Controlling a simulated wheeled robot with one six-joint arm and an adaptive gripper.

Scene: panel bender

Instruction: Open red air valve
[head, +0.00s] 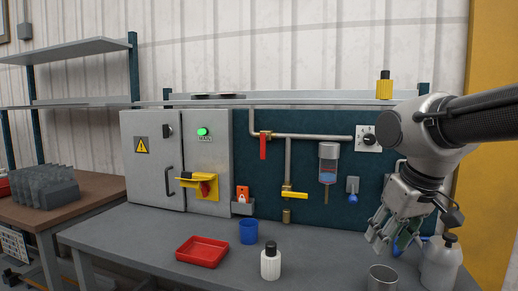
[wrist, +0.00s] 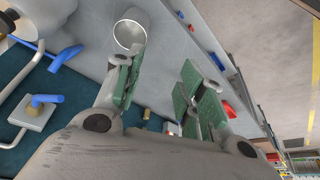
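The red air valve (head: 263,146) is on the brass fitting of the upper pipe, left of centre on the dark back panel. Its red lever hangs straight down, across the horizontal pipe run. My gripper (head: 378,232) is at the right, above the bench, well right of the valve and lower than it. In the wrist view my gripper (wrist: 160,92) has its two green-padded fingers apart with nothing between them. I cannot make out the red lever in the wrist view.
A yellow-handled valve (head: 294,195) sits lower on the vertical pipe. A clear filter bowl (head: 328,163) hangs between the red valve and my arm. A metal cup (head: 382,279), white bottle (head: 270,262), blue cup (head: 248,232) and red tray (head: 202,252) stand on the bench.

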